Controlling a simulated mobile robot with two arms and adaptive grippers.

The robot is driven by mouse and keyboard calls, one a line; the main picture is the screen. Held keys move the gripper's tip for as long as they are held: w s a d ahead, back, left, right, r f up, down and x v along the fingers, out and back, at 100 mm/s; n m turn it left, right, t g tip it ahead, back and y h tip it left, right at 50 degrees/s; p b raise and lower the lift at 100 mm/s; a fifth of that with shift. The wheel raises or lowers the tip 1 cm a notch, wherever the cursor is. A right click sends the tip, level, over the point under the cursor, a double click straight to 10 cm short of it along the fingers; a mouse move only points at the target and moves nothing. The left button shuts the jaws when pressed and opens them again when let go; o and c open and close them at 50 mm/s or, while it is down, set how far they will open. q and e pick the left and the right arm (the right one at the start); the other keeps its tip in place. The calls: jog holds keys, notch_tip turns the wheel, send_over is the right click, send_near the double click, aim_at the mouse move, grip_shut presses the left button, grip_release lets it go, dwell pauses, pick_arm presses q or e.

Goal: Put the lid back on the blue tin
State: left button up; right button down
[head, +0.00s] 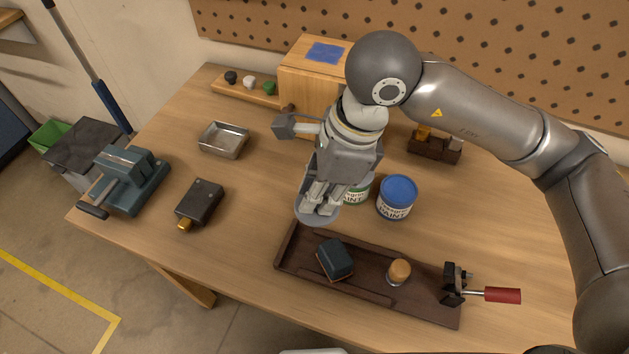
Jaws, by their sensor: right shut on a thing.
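The blue tin (396,206) stands upright on the workbench, right of the middle, with a white paint label and a blue top. My right gripper (321,208) is shut on a flat, round grey lid (310,215), which shows beneath its fingertips. It holds the lid to the left of the blue tin, apart from it. The fingers hide part of the lid, and its exact height above the bench is hard to tell. A second tin with a green label (358,193) stands just left of the blue tin, mostly hidden behind my right gripper. My left gripper is not in view.
A wooden box (309,76) stands behind; a metal dish (223,140) and vise (130,178) are left. Bench right of the tin is clear.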

jog(key=shift+w+d+r+p, duration=0.1)
jog(key=shift+d+r+p, duration=0.2)
jog(key=shift+r+p, duration=0.05)
jog(key=shift+m, duration=0.6)
jog(key=shift+w+d+f+p, duration=0.3)
jog(key=shift+w+d+p, duration=1)
jog(key=shift+d, duration=1.25)
jog(key=shift+w+d+f+p, duration=0.25)
jog(key=shift+w+d+p, duration=0.45)
jog(key=shift+d+p, duration=1.55)
jog(key=shift+w+d+f+p, duration=0.3)
jog(key=shift+w+d+p, duration=0.8)
jog(key=shift+d, duration=1.8)
notch_tip(320, 180, down, 3)
jog(key=shift+r+b, duration=0.15)
jog(key=shift+b, duration=0.65)
jog(key=shift+f+b, duration=0.6)
jog(key=shift+b, duration=0.1)
jog(key=shift+b, duration=0.7)
jog(key=shift+f+b, duration=0.2)
jog(key=shift+b, duration=0.6)
